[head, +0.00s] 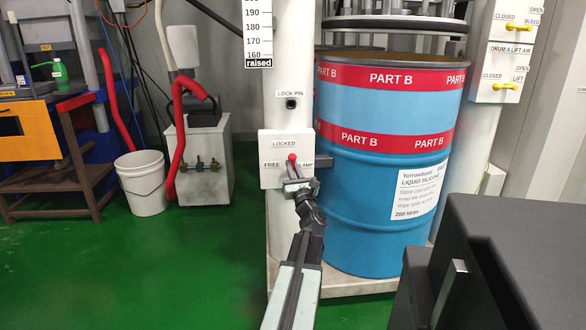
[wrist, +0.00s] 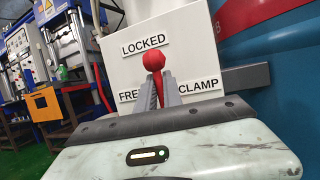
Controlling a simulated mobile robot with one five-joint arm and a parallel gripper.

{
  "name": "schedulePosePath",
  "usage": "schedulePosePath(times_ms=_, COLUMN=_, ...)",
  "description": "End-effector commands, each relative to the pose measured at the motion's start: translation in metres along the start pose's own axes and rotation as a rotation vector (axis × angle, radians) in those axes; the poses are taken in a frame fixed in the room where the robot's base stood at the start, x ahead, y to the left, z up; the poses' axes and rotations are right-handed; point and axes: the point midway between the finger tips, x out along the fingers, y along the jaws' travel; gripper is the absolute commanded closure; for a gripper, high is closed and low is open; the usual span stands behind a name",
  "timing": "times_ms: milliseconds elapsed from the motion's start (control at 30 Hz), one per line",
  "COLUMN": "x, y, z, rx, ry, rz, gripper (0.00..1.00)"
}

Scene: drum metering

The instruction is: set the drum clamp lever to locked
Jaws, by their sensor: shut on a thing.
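The drum clamp lever has a red knob (head: 292,158) and stands in front of a white clamp panel (head: 272,178). The panel reads LOCKED at the top, FREE at lower left and CLAMP at lower right. In the wrist view the red lever (wrist: 155,68) points up, with its knob just below the LOCKED label. My gripper (head: 298,182) is at the panel, and in the wrist view its grey fingers (wrist: 158,92) are shut on the lever below the knob. The lever's pivot is hidden behind my gripper.
A blue PART B drum (head: 385,165) stands on a pallet close right of the panel. A lock pin (head: 291,103) sits above on the white column. A white bucket (head: 143,183) and a grey unit with a red hose (head: 203,160) stand left. Green floor (head: 130,270) is open at front left.

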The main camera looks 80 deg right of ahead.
Motion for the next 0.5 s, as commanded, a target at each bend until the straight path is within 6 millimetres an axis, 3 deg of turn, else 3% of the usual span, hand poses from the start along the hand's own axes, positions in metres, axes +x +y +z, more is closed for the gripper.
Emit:
schedulePosePath(times_ms=200, x=0.0005, y=0.0001, z=0.0006, rx=0.002, ry=-0.001, rz=0.001, gripper=1.00)
schedulePosePath(times_ms=233, x=0.0005, y=0.0001, z=0.0006, rx=0.002, ry=-0.001, rz=0.001, gripper=0.84)
schedulePosePath(times_ms=300, x=0.0004, y=-0.0003, z=0.0005, rx=0.001, ry=-0.001, rz=0.000, gripper=0.68)
schedulePosePath(times_ms=500, x=-0.0001, y=-0.0011, z=0.0003, rx=0.000, ry=0.000, rz=-0.001, gripper=0.68)
